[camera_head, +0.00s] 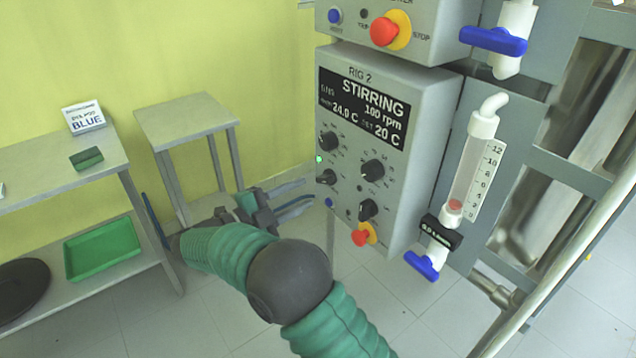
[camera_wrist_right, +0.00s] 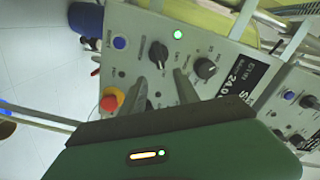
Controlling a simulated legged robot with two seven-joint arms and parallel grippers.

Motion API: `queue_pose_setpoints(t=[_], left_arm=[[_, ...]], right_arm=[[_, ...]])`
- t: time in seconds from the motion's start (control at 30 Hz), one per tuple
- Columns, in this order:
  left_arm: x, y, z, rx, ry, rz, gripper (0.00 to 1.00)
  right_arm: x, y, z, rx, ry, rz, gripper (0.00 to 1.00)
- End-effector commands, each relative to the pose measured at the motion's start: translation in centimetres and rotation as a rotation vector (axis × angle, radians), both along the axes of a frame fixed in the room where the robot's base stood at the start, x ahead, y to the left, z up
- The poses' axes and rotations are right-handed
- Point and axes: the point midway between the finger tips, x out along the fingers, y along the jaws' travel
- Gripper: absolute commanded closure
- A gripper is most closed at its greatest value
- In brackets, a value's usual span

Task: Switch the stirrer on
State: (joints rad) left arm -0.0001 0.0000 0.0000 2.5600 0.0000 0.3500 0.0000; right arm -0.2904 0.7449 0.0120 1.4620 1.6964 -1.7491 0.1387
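The grey RIG 2 control box (camera_head: 400,185) has a display (camera_head: 362,108) reading STIRRING, 100 rpm, 24.0 C and SET 20 C. Several black knobs sit below it. The lower-left knob (camera_head: 327,177) is beside a lit green lamp (camera_head: 318,159); in the wrist view this knob (camera_wrist_right: 158,52) lies just beyond my fingertips, roughly in line with their gap. My right gripper (camera_head: 300,203) is left of the box face. In the wrist view its two fingers (camera_wrist_right: 160,80) are apart with nothing between them. Contact with the panel cannot be told. My left gripper is not in view.
A red stop knob (camera_head: 361,237) and a blue button (camera_head: 328,202) are low on the panel. Another control box (camera_head: 455,30) is directly above. A flow tube with blue valves (camera_head: 470,170) stands right. A small table (camera_head: 187,117) and a shelf (camera_head: 60,172) stand left.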

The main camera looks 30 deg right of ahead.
Motion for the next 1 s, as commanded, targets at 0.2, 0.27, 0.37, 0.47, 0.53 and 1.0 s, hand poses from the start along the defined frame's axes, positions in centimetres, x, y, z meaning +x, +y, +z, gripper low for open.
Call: queue_pose_setpoints(t=[0.2,0.27,0.37,0.47,0.53,1.0], left_arm=[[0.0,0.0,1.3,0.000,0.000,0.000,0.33],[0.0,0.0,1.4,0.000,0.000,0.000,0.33],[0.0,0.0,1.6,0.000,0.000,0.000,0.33],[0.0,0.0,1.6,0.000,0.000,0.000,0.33],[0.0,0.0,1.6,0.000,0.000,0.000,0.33],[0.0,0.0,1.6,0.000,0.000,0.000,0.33]], right_arm=[[-0.4,6.3,0.0,0.001,0.002,0.004,0.63],[-0.5,7.5,0.0,0.003,0.002,0.003,0.63],[-0.6,8.9,-0.1,0.001,0.002,0.003,0.63],[-0.7,9.6,-0.1,0.002,0.002,0.001,0.63],[-0.7,9.7,-0.2,0.002,0.002,0.001,0.63],[0.8,8.8,0.4,-0.005,-0.002,0.072,0.63]])
